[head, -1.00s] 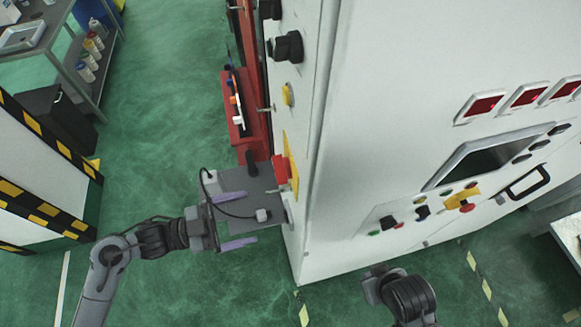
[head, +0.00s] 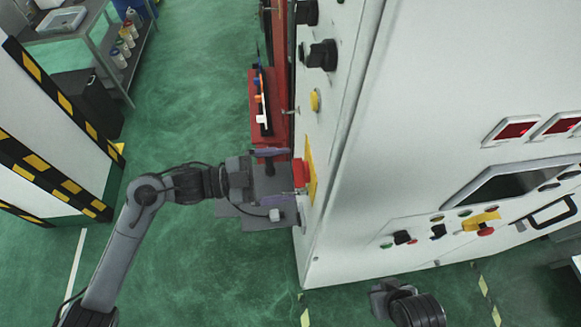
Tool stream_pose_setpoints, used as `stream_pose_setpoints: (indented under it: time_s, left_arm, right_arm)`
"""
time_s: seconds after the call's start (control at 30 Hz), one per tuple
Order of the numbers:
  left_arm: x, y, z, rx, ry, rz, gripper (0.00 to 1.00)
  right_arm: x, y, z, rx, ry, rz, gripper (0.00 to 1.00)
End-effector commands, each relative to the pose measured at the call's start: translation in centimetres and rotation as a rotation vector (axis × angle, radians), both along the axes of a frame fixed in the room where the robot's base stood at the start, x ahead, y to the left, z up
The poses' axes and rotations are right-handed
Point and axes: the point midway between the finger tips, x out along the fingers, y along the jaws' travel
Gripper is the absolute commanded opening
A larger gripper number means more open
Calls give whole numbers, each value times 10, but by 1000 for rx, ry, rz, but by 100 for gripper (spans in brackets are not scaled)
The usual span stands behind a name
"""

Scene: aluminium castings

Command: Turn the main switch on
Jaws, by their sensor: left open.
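The red main switch (head: 300,173) sits on a yellow plate (head: 311,170) on the narrow left side of the white cabinet. My left gripper (head: 288,177) is open, with its fingers pointing right at the cabinet side. One finger shows above the red switch in the picture and the other below it. The switch lies at the opening between them; I cannot tell whether any finger touches it. The gripper body hides nothing of the switch's upper right part. Of my right arm only a dark link shows at the bottom; its gripper is out of view.
The white cabinet (head: 400,110) fills the right, with a control panel of buttons, a screen (head: 515,185) and red displays (head: 511,130). A yellow button (head: 315,100) and black knobs (head: 322,55) sit above the switch. A red fixture (head: 262,105) stands behind.

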Motion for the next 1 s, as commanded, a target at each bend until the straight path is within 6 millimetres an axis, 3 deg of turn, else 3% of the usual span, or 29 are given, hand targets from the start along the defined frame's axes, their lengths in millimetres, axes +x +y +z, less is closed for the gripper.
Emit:
stream_pose_setpoints:
  time_s: [0.23,0.6,0.9,1.0]
  left_arm:
    - [3,-22,1,-2,1,1,94]
    - [3,-25,-1,0,0,1,94]
    - [3,-25,0,-1,1,1,48]
    - [3,-25,-1,0,1,0,38]
  right_arm:
    - [0,-2,8,-8,0,5,0]
    - [0,-2,8,-7,0,4,0]
    - [0,0,8,0,1,0,0]
    - [0,1,8,2,0,-1,0]
